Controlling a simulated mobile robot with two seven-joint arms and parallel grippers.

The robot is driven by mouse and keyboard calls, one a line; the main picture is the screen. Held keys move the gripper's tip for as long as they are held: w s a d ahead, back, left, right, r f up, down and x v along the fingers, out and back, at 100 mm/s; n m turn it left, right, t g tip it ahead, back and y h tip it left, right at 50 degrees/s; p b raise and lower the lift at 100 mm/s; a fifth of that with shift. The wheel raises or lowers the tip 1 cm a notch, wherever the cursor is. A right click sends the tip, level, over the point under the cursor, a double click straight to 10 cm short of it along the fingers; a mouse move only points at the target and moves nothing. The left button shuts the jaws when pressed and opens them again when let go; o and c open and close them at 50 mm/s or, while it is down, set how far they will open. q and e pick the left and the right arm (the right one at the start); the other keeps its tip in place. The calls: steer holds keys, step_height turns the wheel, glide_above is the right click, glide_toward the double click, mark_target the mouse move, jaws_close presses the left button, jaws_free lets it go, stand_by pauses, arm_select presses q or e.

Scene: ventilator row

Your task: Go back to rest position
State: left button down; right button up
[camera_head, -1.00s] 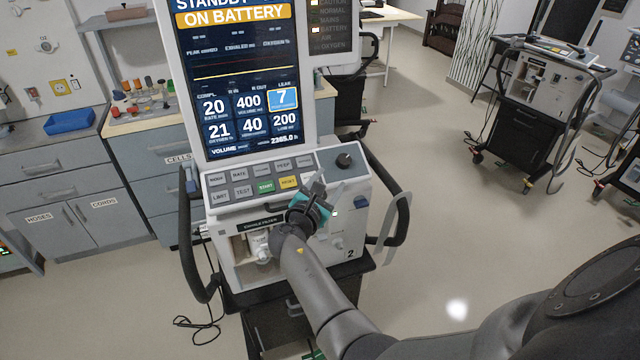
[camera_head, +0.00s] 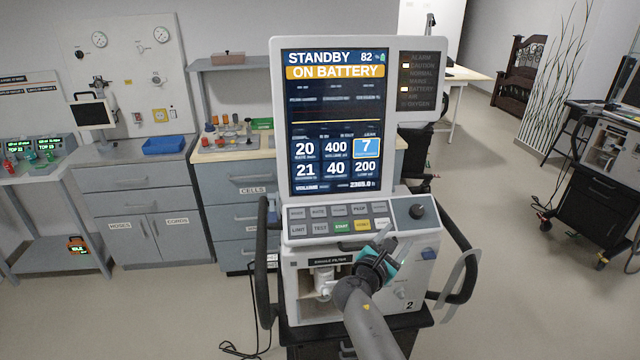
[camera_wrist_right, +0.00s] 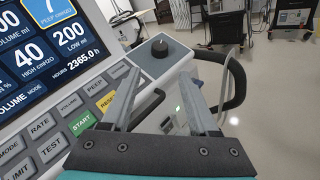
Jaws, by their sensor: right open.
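My right gripper (camera_head: 380,240) is in front of the ventilator's button panel (camera_head: 345,219), with teal near its base. In the right wrist view the two grey fingers of my right gripper (camera_wrist_right: 162,80) are apart, with nothing between them. They lie over the panel edge, below the black knob (camera_wrist_right: 160,48). Whether they touch the panel is unclear. The ventilator (camera_head: 425,275) stands upright, marked 2. Its screen (camera_head: 335,125) reads STANDBY and ON BATTERY. My left gripper is not in view.
Drawer cabinets (camera_head: 235,190) and a counter with a blue tray (camera_head: 164,145) stand behind on the left. Another ventilator (camera_head: 610,150) stands at the right. A black handle (camera_head: 465,260) flanks the near ventilator. Open floor lies on both sides.

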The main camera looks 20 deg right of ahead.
steer(key=s+a+f+m+g+y+b, duration=0.15)
steer(key=s+a+f+y, duration=0.35)
steer(key=f, duration=0.7)
steer(key=s+a+f+m+g+y+b, duration=0.1)
steer(key=s+a+f+m+b, duration=0.15)
steer(key=s+f, duration=0.7)
steer(key=s+a+f+m+g+y+b, duration=0.1)
steer(key=s+a+f+m+y+b, duration=0.2)
steer(key=f, duration=1.2)
steer(key=s+a+f+m+g+y+b, duration=0.1)
steer(key=s+a+f+m, duration=0.2)
steer(key=s, duration=0.7)
steer(key=s+a+f+m+g+y+b, duration=0.2)
steer(key=s+a+f+m, duration=0.1)
steer(key=s+f, duration=0.5)
steer(key=s+a+f+m+g+y+b, duration=0.1)
steer(key=s+a+f+m+g, duration=0.1)
steer(key=s, duration=1)
step_height(320, 180, down, 4)
steer(key=a+m, duration=0.1)
steer(key=m, duration=0.1)
steer(key=shift+s+r+m+y+b, duration=0.25)
steer(key=shift+s+m+y+b, duration=0.05)
steer(key=shift+s+m+b, duration=0.1)
steer(key=shift+a, duration=0.1)
jaws_close()
